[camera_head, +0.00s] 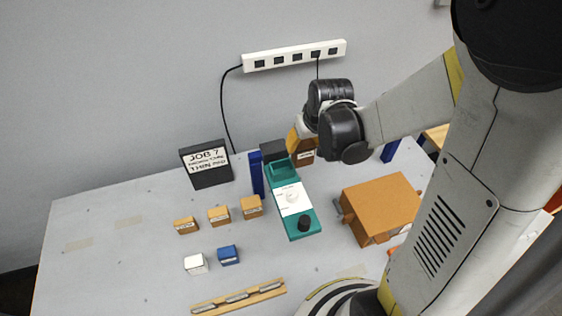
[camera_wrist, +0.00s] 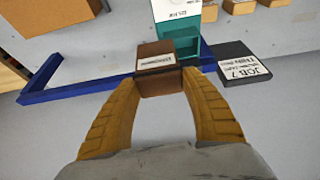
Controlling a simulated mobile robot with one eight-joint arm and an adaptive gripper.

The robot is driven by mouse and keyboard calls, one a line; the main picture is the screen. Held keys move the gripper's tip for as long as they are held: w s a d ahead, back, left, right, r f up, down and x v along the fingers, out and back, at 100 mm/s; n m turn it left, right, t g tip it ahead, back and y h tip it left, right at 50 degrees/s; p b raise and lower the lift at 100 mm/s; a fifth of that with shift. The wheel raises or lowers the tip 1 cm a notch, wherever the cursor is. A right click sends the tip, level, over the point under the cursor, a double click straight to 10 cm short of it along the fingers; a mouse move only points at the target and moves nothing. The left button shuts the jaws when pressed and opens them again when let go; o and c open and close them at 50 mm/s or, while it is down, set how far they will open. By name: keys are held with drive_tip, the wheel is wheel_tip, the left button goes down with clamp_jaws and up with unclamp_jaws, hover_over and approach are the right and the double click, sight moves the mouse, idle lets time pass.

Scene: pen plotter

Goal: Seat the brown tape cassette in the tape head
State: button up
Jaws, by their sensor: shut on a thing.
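My gripper (camera_head: 297,146) is shut on the brown tape cassette (camera_head: 304,157); in the wrist view the cassette (camera_wrist: 157,82) sits between the two yellow fingertips (camera_wrist: 160,88), its pale label facing up. The wrist view shows the teal unit (camera_wrist: 181,43) just beyond the cassette.
A blue post (camera_head: 257,174) and blue bar (camera_wrist: 75,92) stand close by. A dark JOB 7 sign (camera_head: 206,164) is at the back left. Several tan blocks (camera_head: 219,214), a white block (camera_head: 196,263), a blue block (camera_head: 228,255) and an orange-brown box (camera_head: 380,207) are on the table.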

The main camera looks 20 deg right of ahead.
drive_tip(key=shift+w+a+f+b, duration=0.55)
drive_tip(key=shift+a+f+b, duration=0.3)
drive_tip(key=shift+f, duration=0.45)
drive_tip(key=shift+w+a+f+b, duration=0.65)
drive_tip(key=shift+a+f, duration=0.25)
drive_tip(key=shift+f, duration=0.35)
drive_tip(key=shift+w+a+f+b, duration=0.5)
drive_tip(key=shift+a+f+b, duration=0.35)
drive_tip(key=shift+f, duration=0.45)
drive_tip(key=shift+f, duration=0.1)
drive_tip(key=shift+f, duration=0.15)
drive_tip(key=o, duration=1.2)
